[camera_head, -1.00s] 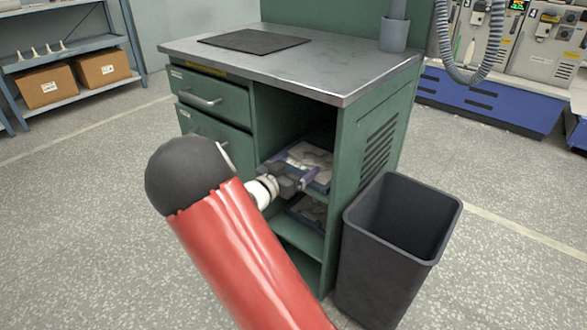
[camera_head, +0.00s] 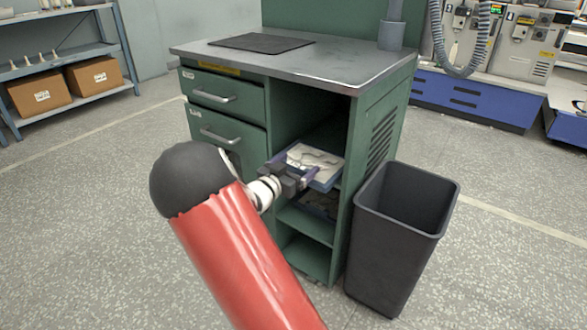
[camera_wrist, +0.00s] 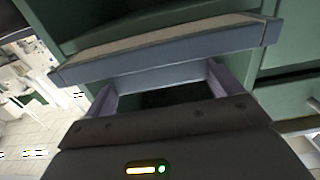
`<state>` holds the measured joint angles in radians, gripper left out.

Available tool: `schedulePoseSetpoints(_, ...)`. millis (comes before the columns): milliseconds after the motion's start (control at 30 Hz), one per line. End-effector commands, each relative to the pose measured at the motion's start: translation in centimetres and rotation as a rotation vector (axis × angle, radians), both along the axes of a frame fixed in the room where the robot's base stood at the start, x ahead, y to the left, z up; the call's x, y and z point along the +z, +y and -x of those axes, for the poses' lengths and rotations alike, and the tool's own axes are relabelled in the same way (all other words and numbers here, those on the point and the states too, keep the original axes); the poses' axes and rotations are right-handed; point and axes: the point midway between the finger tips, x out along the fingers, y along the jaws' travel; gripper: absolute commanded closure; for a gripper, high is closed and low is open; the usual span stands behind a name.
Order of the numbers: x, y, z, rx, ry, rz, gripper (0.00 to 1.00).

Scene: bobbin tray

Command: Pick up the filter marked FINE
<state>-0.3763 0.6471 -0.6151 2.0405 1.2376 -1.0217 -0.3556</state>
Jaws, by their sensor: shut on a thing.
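A flat filter with a blue frame and a pale, patchy face (camera_head: 314,160) lies level at the upper shelf opening of the green cabinet. My gripper (camera_head: 298,178) is shut on its near edge. In the wrist view, the filter's blue-grey front edge (camera_wrist: 165,62) spans the picture, with the purple fingers of my gripper (camera_wrist: 164,82) spread wide against it. A second, darker filter (camera_head: 318,205) lies on the shelf below. No marking on either filter can be read, so I cannot tell which is FINE.
The green cabinet (camera_head: 380,150) has drawers at left and an open bay at right. A dark bin (camera_head: 395,245) stands close against its right side. A dark mat (camera_head: 262,41) lies on the metal top. Floor in front is clear.

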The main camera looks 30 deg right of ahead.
Motion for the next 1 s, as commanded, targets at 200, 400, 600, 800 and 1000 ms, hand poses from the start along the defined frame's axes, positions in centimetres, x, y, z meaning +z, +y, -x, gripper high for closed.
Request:
schedulePoseSetpoints(200,0.0,-0.3,-0.1,0.002,-0.001,0.002,0.37)
schedulePoseSetpoints(400,0.0,-0.3,-0.1,0.002,0.000,0.001,0.37)
schedulePoseSetpoints(600,0.0,-0.3,-0.1,0.002,0.000,0.001,0.00)
schedulePoseSetpoints(800,0.0,-0.2,-0.1,0.003,0.000,0.001,0.00)
schedulePoseSetpoints(1000,0.0,1.8,0.6,0.006,0.000,-0.001,0.00)
